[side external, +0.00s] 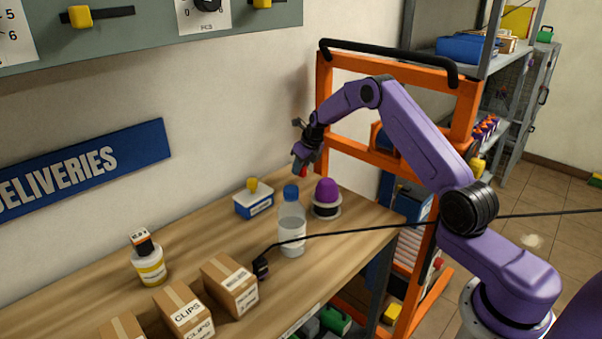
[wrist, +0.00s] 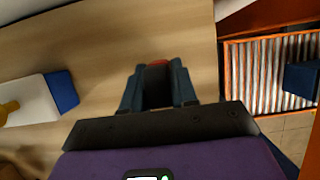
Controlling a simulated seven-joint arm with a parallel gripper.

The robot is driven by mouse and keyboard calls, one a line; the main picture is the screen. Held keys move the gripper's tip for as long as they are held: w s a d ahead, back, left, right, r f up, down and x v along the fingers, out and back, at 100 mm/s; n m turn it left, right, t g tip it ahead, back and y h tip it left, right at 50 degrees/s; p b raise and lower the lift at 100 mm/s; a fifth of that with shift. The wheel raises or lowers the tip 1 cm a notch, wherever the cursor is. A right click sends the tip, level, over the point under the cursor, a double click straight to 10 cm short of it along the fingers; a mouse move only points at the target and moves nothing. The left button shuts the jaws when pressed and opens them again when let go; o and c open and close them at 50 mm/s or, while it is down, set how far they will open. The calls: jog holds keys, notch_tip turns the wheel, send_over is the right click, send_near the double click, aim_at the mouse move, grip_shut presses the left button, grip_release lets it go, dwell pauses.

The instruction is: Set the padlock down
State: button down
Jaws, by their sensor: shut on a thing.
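My gripper (side external: 304,162) is above the back of the wooden bench, near the wall, pointing down. It is shut on a small red thing (side external: 303,171), taken as the padlock. In the wrist view only a red edge (wrist: 158,62) shows between the dark fingers of my gripper (wrist: 157,82); the rest is hidden. The red thing appears held above the bench top (wrist: 120,45), but the exact gap is unclear.
A purple dome on a round base (side external: 327,196), a blue-capped bottle (side external: 291,228) and a blue-and-white box (side external: 254,201) with a yellow top stand nearby. Cartons (side external: 230,286) and a jar (side external: 149,267) stand at left. A black cable (side external: 350,231) crosses in front. An orange frame (side external: 322,90) is behind.

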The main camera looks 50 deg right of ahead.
jog(key=shift+f, duration=1.15)
jog(key=shift+f, duration=0.1)
jog(key=c, duration=0.9)
grip_release()
jog(key=v, duration=1.2)
jog(key=shift+s, duration=0.1)
